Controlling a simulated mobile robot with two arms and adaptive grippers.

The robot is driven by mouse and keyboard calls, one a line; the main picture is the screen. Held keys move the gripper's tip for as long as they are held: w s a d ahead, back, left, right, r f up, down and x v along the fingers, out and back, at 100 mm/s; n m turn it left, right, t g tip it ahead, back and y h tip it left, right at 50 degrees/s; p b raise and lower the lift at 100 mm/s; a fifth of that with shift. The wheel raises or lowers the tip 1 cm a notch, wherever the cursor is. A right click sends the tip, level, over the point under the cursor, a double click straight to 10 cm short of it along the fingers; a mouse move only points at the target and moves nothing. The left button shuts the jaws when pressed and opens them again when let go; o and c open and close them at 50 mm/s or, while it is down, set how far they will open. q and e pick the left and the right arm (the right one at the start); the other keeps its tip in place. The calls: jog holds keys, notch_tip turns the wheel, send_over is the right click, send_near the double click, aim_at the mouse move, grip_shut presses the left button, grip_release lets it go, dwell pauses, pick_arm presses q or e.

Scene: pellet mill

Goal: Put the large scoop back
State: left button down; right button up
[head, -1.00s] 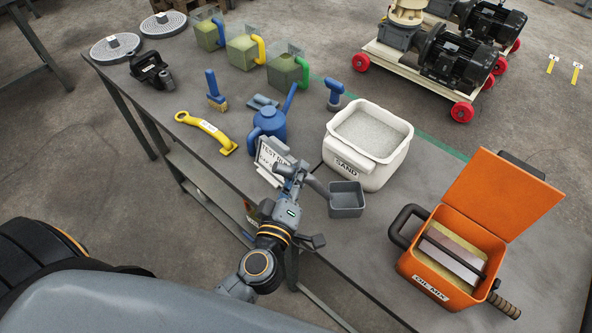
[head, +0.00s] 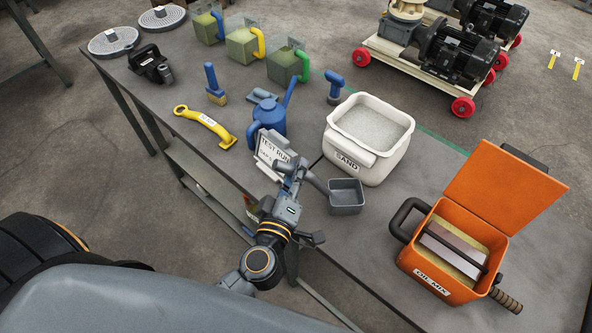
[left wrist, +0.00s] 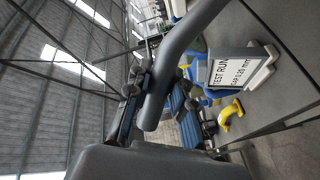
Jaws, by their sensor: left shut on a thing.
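The large scoop (head: 346,197) is grey with a square, empty-looking cup. In the head view it is at the bench's front edge, in front of the white sand tub. My left gripper (head: 291,178) is shut on the scoop's handle. Whether the cup touches the bench is hard to tell. The sand tub (head: 343,161) is full of pale sand. My right gripper is not in view.
A white "TEST RUN" sign (head: 273,150) stands just behind my left gripper, with a blue oil can (head: 268,124) behind it. An open orange "OIL MIX" box (head: 432,282) stands at the right. A yellow-handled tool (head: 205,124) lies left. Bare bench lies between tub and box.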

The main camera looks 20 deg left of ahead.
pick_arm(q)
jog(key=shift+f, duration=0.55)
jog(key=shift+f+b, duration=0.4)
jog(key=shift+f, duration=0.25)
dwell(0.5)
jog(key=shift+f+b, duration=0.3)
jog(key=shift+f, duration=0.25)
